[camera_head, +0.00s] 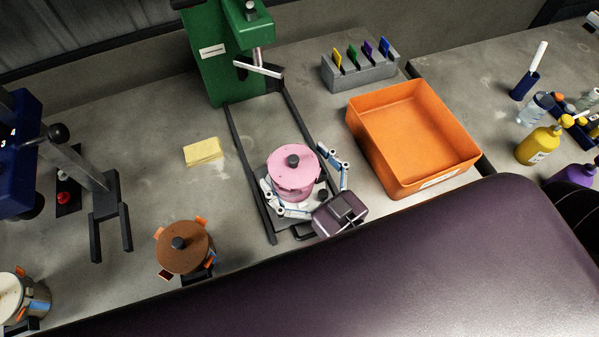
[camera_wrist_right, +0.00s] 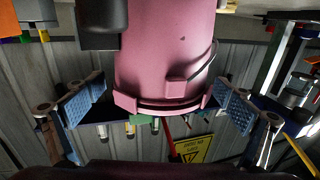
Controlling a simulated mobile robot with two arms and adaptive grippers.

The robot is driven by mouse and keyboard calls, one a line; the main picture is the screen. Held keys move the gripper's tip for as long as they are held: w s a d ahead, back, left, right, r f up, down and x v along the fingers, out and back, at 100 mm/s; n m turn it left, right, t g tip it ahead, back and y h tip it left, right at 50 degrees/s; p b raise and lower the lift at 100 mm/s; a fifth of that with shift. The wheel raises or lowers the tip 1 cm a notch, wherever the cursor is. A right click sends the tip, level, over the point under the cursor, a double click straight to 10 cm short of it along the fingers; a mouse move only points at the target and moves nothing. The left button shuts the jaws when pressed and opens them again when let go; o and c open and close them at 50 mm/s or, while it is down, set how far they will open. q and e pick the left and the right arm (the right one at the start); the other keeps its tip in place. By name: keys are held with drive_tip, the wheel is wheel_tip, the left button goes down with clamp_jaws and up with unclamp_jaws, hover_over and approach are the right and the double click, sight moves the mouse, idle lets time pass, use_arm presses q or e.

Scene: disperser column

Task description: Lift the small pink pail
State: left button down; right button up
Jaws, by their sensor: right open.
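The small pink pail (camera_head: 295,183) stands upright at the foot of the green disperser column, between its two dark base rails. It has a pink lid with a dark knob. My right gripper (camera_head: 308,189) is open, with one finger on either side of the pail. In the right wrist view the pink pail (camera_wrist_right: 165,50) fills the upper middle, with a thin wire handle on its side. The right gripper (camera_wrist_right: 160,108) shows there with a finger at each side of it. I cannot tell whether the fingers touch it. My left gripper is not in view.
The green column (camera_head: 215,60) stands behind the pail. An orange tray (camera_head: 418,130) is close on the right. A brown-lidded pot (camera_head: 184,250) stands front left, and a yellow pad (camera_head: 203,152) lies left. A grey rack (camera_head: 360,70) with coloured tabs is at the back.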

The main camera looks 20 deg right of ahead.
drive_tip(key=shift+c, duration=0.6)
drive_tip(key=c, duration=2)
drive_tip(key=shift+w+r, duration=0.1)
drive_tip(key=shift+c, duration=0.5)
drive_tip(key=shift+r, duration=0.1)
